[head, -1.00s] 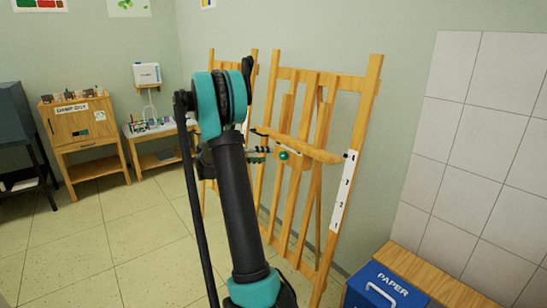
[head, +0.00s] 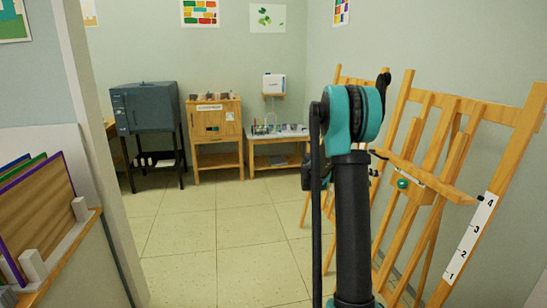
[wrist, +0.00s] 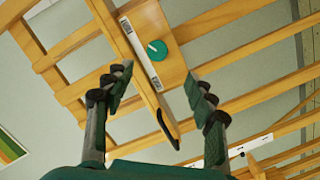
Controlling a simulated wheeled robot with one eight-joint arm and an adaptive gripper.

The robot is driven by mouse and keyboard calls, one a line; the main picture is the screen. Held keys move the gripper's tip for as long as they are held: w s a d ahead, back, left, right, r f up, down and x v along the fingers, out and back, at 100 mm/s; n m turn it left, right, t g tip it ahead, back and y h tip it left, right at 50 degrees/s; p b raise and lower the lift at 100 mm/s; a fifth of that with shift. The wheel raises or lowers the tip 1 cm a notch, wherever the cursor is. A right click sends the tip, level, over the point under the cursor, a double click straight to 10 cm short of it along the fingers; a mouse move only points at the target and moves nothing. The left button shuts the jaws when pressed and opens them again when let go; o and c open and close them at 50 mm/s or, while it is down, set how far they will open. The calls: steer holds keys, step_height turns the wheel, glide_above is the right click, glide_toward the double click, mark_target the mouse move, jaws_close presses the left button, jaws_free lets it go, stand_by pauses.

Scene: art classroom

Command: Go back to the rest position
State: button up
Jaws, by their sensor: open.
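My gripper (wrist: 155,90) is open and empty in the wrist view, its two dark fingers apart. Between and beyond the fingers is a wooden easel ledge (wrist: 145,55) with a white label strip and a round green knob (wrist: 157,50). The fingers look apart from the wood. In the head view my arm stands raised in front of the nearer easel (head: 455,140), and the arm hides most of the gripper. The green knob (head: 402,183) shows just right of my arm.
A second easel (head: 340,80) stands behind my arm. A grey kiln (head: 146,108), a wooden cabinet (head: 215,130) and a small table (head: 278,135) line the back wall. A partition edge (head: 95,150) and shelf of boards (head: 40,215) are at left. Floor (head: 200,230) between is clear.

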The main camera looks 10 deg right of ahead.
steer(key=s+a+f+n+t+y, duration=0.2)
steer(key=s+a+f+y, duration=0.3)
steer(key=s+a, duration=0.4)
steer(key=s+a+f+n+t+y, duration=0.1)
steer(key=s+a+f+n+y, duration=0.2)
steer(key=s+a, duration=0.7)
steer(key=s+a+f+n+t+y, duration=0.2)
steer(key=s+a+f+n+y, duration=0.1)
steer(key=s+a+f+y, duration=0.4)
steer(key=s+a+f, duration=0.1)
steer(key=s+a, duration=0.2)
steer(key=a, duration=0.2)
steer(key=shift+s+f+t, duration=0.15)
steer(key=shift+s+t, duration=0.05)
steer(key=shift+t, duration=0.1)
steer(key=shift+d, duration=0.1)
steer(key=shift+c, duration=0.6)
